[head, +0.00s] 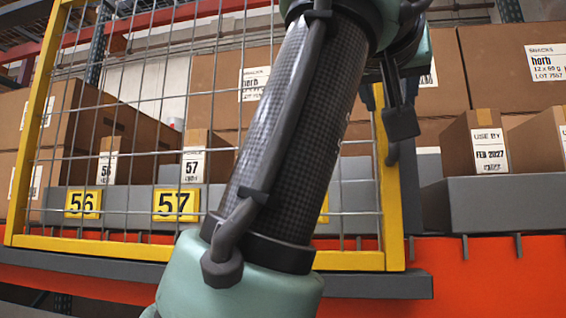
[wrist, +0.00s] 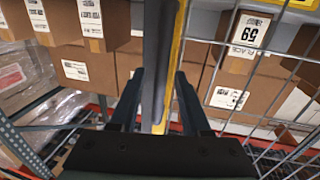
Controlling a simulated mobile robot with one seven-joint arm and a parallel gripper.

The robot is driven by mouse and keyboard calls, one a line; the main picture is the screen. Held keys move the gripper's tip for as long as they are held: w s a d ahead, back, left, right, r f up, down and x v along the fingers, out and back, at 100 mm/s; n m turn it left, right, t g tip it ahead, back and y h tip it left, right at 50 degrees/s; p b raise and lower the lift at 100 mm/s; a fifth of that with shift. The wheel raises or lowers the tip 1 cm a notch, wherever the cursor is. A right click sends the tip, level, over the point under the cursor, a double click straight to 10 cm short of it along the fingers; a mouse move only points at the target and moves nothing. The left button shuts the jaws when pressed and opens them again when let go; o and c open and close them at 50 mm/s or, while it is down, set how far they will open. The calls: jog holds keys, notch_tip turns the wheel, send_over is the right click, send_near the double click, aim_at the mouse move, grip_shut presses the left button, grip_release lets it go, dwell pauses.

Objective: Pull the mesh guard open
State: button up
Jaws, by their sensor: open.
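The mesh guard (head: 388,222) is a grey wire grid in a yellow frame, standing across the shelf front in the head view. My arm hides part of its middle. Its yellow edge post also shows in the wrist view (wrist: 178,42). A dark upright handle bar (wrist: 154,55) runs beside that post. My gripper (wrist: 160,76) is open, with one finger on each side of the bar and post. I cannot tell whether either finger touches them. In the head view the gripper is mostly hidden at the guard's right post.
Cardboard boxes (head: 228,98) fill the shelf behind the mesh. Yellow number plates 56 (head: 83,204) and 57 (head: 176,204) mark a grey tray. More boxes (head: 475,143) stand right of the guard. An orange beam (head: 495,270) and a grey ledge (head: 372,285) run below.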

grip_shut()
dwell(1.4)
